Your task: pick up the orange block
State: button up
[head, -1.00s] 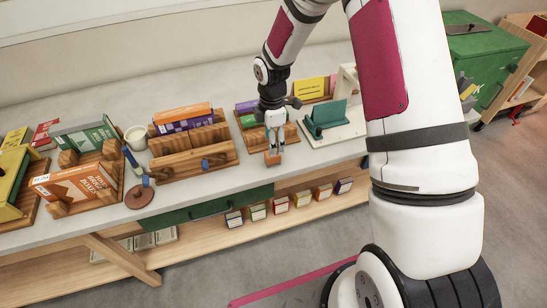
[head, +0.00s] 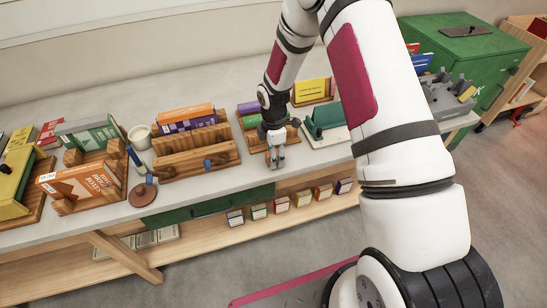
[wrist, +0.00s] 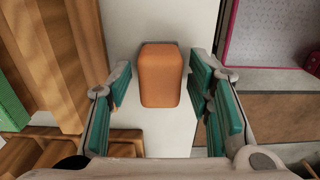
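The orange block (wrist: 161,75) is a rounded orange piece on the pale counter top, near its front edge. In the wrist view it sits between the two teal-padded fingers of my gripper (wrist: 160,88), with a narrow gap on each side. The gripper is open and does not visibly touch the block. In the head view my gripper (head: 275,157) points down at the counter's front edge, and its fingers hide most or all of the block.
A wooden rack (head: 196,154) stands close left of the gripper. A teal holder on a white base (head: 325,120) stands to the right. Books on wooden stands fill the counter's left, with a white cup (head: 140,137) among them. A green drawer (head: 210,206) lies below the counter edge.

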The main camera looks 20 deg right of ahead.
jog(key=c, duration=0.8)
jog(key=shift+r, duration=0.45)
jog(key=r, duration=0.2)
jog(key=shift+s+a+r+b, duration=0.2)
jog(key=shift+s+r+b, duration=0.1)
jog(key=shift+r+b, duration=0.1)
jog(key=s+a, duration=0.3)
jog(key=s, duration=0.4)
jog(key=s+a+r, duration=0.1)
jog(key=s+a, duration=0.2)
jog(key=s, duration=0.3)
jog(key=shift+s+a+r+b, duration=0.15)
jog(key=shift+s+a+b, duration=0.2)
jog(key=shift+s, duration=0.05)
jog(key=o, duration=0.6)
jog(key=c, duration=0.5)
